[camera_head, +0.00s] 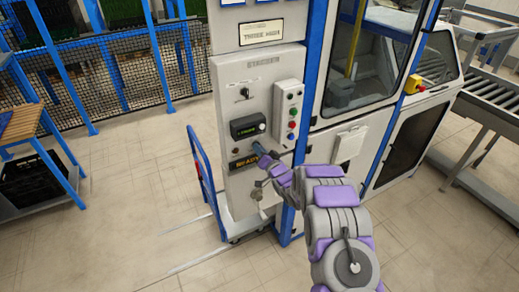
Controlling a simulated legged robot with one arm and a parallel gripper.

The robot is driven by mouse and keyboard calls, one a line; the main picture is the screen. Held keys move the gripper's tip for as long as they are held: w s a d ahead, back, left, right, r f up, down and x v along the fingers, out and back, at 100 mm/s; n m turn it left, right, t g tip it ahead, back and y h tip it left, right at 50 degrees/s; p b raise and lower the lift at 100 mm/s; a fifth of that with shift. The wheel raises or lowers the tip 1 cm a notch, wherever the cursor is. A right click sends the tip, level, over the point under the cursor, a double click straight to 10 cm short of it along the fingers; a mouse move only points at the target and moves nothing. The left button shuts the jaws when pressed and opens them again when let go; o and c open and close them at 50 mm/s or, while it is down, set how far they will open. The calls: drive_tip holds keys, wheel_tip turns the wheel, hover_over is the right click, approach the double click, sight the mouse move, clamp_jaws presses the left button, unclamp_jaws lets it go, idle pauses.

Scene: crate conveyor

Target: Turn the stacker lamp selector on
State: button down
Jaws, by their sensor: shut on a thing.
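The grey stacker control panel (234,130) stands upright near the middle of the view. My gripper (262,153) is at its lower front, beside the lit READY sign (242,164) and below the black display box (248,126). Its fingers are shut on a small control, which I take to be the lamp selector. The fingers hide most of that control, so I cannot tell which way it is turned. A separate black knob (245,92) sits higher on the panel, clear of my gripper.
A button box (288,108) with coloured buttons is on the panel's right side. A glazed cabin (368,60) is to the right, with roller conveyors beyond. The floor at left front is clear.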

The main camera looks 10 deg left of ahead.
drive_tip(key=shift+f, duration=0.2)
idle(0.3)
drive_tip(key=c, duration=1.3)
unclamp_jaws()
drive_tip(key=shift+o, duration=0.6)
drive_tip(key=shift+r, duration=0.15)
drive_tip(key=shift+s+d, duration=0.1)
drive_tip(key=shift+d, duration=0.05)
drive_tip(key=v, duration=1.7)
drive_tip(key=shift+b, duration=0.3)
drive_tip(key=shift+d, duration=0.1)
